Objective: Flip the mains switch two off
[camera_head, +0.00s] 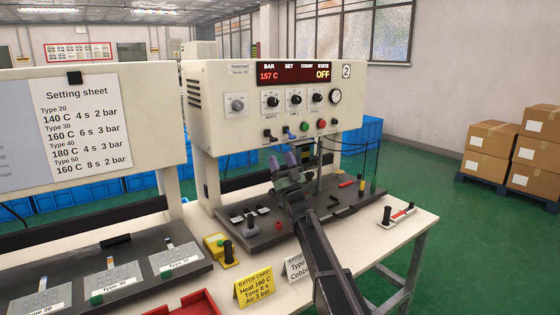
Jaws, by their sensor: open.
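The white machine marked 2 (205,133) stands in the middle, with a lit red display (293,73) reading 157 C and OFF under STATE. On its front are a large knob on a pale plate (237,104) at left and three smaller knobs. Below these are a dark lever switch (270,135), a second one with a bluish lever (289,132), and green and red buttons. The labels are too small to read, so I cannot tell which is the mains switch. My gripper (284,163) is open and empty, just below the lever switches in the picture. Contact is not visible.
A black bed (252,236) with small controls lies beneath the machine. A setting sheet (82,120) hangs on the left machine. Thin cables hang right of my gripper. Stacked cartons (492,147) stand far right.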

